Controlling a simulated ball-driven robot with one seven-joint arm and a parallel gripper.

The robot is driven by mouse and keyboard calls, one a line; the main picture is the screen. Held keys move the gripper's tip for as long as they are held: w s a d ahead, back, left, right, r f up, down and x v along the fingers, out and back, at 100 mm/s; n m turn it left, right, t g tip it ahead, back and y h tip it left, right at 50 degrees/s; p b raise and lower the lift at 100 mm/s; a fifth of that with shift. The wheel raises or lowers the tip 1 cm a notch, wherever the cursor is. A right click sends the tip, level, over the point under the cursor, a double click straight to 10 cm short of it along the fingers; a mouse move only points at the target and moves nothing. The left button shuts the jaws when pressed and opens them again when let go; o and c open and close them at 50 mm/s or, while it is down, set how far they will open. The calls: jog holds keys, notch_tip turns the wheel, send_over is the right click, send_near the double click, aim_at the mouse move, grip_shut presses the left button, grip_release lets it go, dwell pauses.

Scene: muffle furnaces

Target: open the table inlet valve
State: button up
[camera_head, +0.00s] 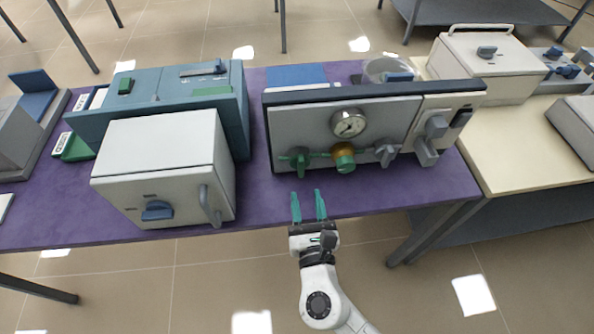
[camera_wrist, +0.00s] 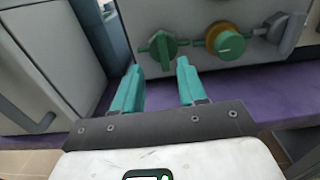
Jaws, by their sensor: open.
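A grey panel unit (camera_head: 385,165) stands on the purple table, with valves along its lower front. On the left is a green valve handle (camera_head: 300,160). In the middle is a round orange and green knob (camera_head: 344,158), and on the right a grey handle (camera_head: 385,153). I see no readable label saying which is the table inlet valve. My gripper (camera_head: 308,204) is open and empty at the table's front edge, below the green handle. In the wrist view, the green handle (camera_wrist: 163,47) lies just beyond and between my fingertips (camera_wrist: 158,75), apart from them.
A pressure gauge (camera_head: 348,123) sits above the knobs. A white furnace (camera_head: 160,180) with a door handle stands close on the left, before a teal unit (camera_head: 220,85). The purple table top (camera_head: 262,200) is bare between the furnace and the panel.

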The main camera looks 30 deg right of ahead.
aim_at(301, 166)
jog(key=x, duration=0.8)
jog(key=shift+d+p, duration=0.15)
jog(key=shift+p, duration=0.25)
jog(key=shift+c, duration=0.3)
grip_shut()
